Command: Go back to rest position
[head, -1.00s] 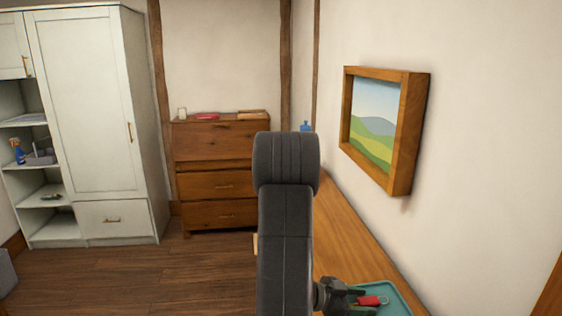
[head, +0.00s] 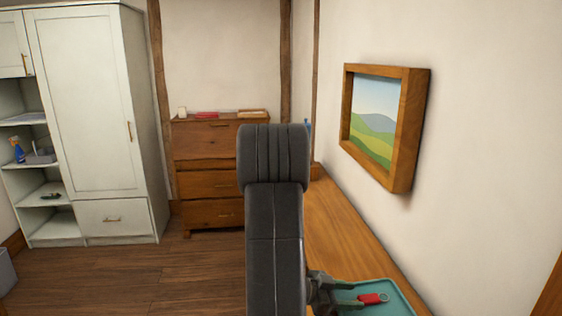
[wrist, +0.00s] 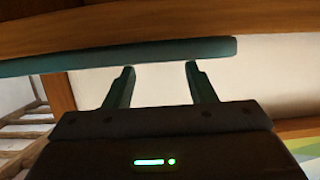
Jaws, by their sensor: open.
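My gripper (head: 345,297) is at the lower middle of the head view, partly hidden behind my dark arm. In the wrist view its two fingers (wrist: 160,78) stand apart with nothing between them. A teal tray (head: 395,294) lies on the wooden desk just right of the gripper. A red object with a ring at its end (head: 372,298) lies in the tray, apart from the fingertips. In the wrist view a teal edge (wrist: 150,52), likely the tray's, spans the picture just beyond the fingertips.
The wooden desk (head: 345,230) runs along the right wall, under a framed landscape picture (head: 385,128). A wooden chest of drawers (head: 215,185) stands at the back. A white wardrobe (head: 90,110) stands at the left. The floor (head: 150,275) between is clear.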

